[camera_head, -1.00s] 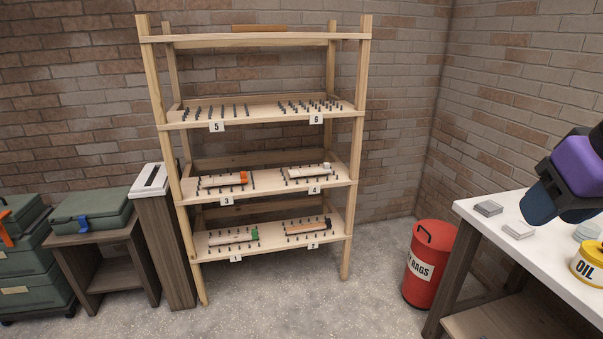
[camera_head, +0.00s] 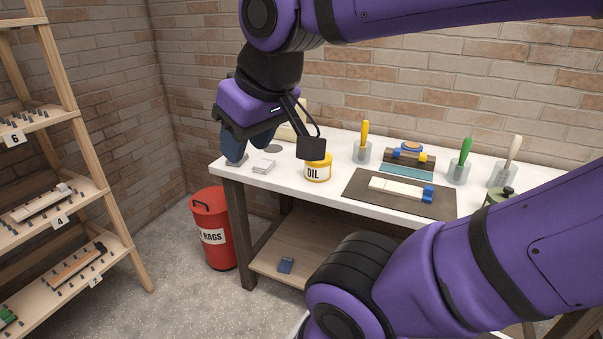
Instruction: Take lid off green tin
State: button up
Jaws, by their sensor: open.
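A green tin (camera_head: 492,200) stands at the right part of the white workbench. Its lid (camera_head: 502,195) is on top and has a dark knob. My arm hides the tin's lower part. My gripper (camera_head: 249,150) is at the left end of the bench, far to the left of the tin. It points downward with its dark blue fingers apart, and nothing shows between them.
On the white workbench (camera_head: 330,215) stand a yellow oil tin (camera_head: 318,170), grey pots with yellow, green and white handles, and a dark mat (camera_head: 370,200) with a pale blue-ended piece. A red rags bin (camera_head: 212,235) and wooden shelf (camera_head: 70,120) are left.

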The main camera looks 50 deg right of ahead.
aim_at(499, 195)
jog(key=k+l+z, duration=0.15)
jog(key=z, duration=0.3)
jog(key=k+l+z, duration=0.1)
jog(key=l+z, duration=0.35)
jog(key=k+l+z, duration=0.1)
jog(key=l+z, duration=0.15)
jog(key=z, duration=0.2)
jog(key=k+j+z, duration=0.1)
jog(key=z, duration=0.3)
jog(key=k+j+z, duration=0.1)
jog(key=j+z, duration=0.15)
jog(key=z, duration=0.15)
jog(key=k+j+z, duration=0.15)
jog(key=z, duration=0.3)
jog(key=i+z, duration=0.25)
jog(key=i+j+z, duration=0.25)
jog(key=i+l, duration=0.05)
jog(key=l, duration=0.05)
